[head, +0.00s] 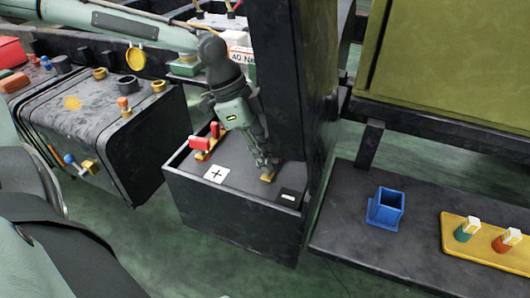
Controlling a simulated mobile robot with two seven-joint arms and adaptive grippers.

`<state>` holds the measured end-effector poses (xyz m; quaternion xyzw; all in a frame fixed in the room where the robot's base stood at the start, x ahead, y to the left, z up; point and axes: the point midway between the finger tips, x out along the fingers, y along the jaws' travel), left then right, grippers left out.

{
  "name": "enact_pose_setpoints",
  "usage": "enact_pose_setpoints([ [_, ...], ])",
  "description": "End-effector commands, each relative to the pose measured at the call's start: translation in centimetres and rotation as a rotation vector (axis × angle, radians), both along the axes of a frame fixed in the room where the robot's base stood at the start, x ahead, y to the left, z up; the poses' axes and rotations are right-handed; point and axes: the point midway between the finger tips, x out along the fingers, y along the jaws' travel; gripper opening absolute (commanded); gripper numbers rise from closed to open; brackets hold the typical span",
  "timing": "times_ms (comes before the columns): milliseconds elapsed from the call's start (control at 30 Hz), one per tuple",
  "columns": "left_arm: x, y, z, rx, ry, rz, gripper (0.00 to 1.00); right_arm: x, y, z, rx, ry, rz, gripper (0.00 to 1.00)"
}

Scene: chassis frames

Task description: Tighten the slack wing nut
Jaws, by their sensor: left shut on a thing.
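A dark grey battery box (235,225) stands in the middle, with a white plus label (216,174) and a dark minus label (288,197) on its top. A brass-yellow terminal piece (268,178) sits near the minus label. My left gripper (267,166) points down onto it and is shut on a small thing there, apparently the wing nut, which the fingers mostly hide. Near the plus label is another yellow terminal piece (202,155) with red parts (199,143) above it. My right gripper is not in view.
A dark post (295,80) rises close behind the left gripper. A dark tank (135,135) with yellow caps stands at left. At right, a low shelf (345,225) holds a blue square holder (386,207) and a yellow tray (456,243) with small coloured pieces. An olive box (450,65) stands above.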

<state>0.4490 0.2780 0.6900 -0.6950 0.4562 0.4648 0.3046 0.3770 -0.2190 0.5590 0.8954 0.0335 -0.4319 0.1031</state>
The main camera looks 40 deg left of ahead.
Motion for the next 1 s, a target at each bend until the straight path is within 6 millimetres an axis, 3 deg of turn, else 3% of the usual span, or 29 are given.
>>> enact_pose_setpoints([
  [200, 0.0, 0.0, 0.0, 0.0, 0.0, -0.001, 0.0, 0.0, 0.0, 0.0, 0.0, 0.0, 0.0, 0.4],
  [233, 0.0, 0.0, 0.0, 0.0, 0.0, -0.001, 0.15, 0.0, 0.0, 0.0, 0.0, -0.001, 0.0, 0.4],
  [400, 0.0, 0.0, 0.0, -0.001, 0.0, 0.0, 0.34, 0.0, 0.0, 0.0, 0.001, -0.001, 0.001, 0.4],
  [767, 0.0, 0.1, 0.4, 0.0, -0.002, 0.002, 0.34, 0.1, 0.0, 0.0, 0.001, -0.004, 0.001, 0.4],
  [1000, -0.3, 1.1, 3.3, -0.005, -0.009, 0.003, 0.34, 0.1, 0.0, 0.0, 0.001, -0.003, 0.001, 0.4],
])
